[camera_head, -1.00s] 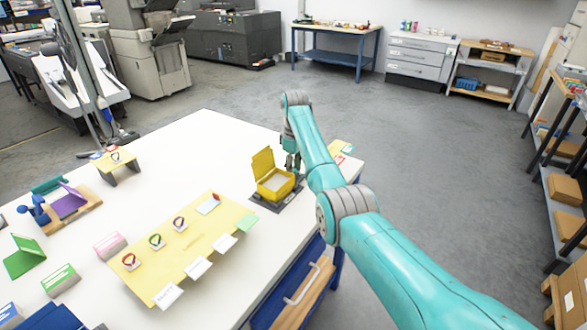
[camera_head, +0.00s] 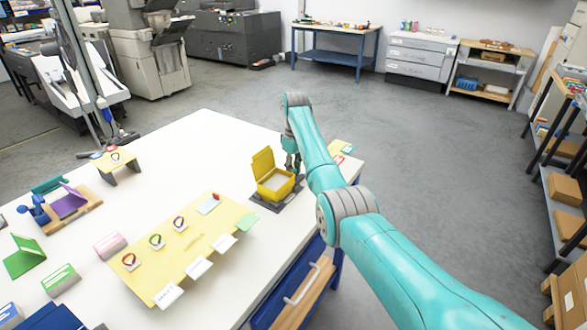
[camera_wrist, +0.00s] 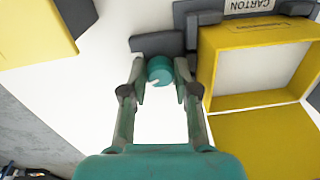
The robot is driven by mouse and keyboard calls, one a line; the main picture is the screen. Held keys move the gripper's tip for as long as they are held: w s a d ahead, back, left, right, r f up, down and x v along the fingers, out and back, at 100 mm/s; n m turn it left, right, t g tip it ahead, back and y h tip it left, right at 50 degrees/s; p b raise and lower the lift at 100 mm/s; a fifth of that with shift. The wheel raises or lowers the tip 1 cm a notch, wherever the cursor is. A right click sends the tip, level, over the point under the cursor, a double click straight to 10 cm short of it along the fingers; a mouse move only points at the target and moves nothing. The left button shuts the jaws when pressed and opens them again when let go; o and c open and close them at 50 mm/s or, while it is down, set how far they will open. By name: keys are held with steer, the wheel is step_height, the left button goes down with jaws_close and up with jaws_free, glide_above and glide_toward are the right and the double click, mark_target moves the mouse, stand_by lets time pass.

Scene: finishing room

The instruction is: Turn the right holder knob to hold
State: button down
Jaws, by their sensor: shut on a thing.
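A round teal knob (camera_wrist: 160,71) with a pale pointer mark shows in the wrist view, on a dark grey holder (camera_wrist: 158,44) beside the yellow carton (camera_wrist: 208,75). My gripper (camera_wrist: 160,78) is shut on the knob, one finger on each side. In the head view my gripper (camera_head: 291,163) reaches down at the right edge of the open yellow carton (camera_head: 284,187), which sits on a dark base (camera_head: 268,205). The knob is hidden there by my arm. Any hold marking by the knob cannot be read.
The white table (camera_head: 190,140) has free room behind and left of the carton. A pale yellow board (camera_head: 185,255) with several small looped items lies in front. A purple-and-blue fixture (camera_head: 68,206) stands at the left.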

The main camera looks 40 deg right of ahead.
steer(key=shift+m, duration=2.1)
steer(key=c, duration=1.2)
jaws_free()
steer(key=shift+o, duration=0.2)
step_height(320, 180, up, 8)
steer(key=shift+d+f, duration=0.1)
steer(key=shift+f, duration=0.15)
steer(key=shift+s, duration=0.1)
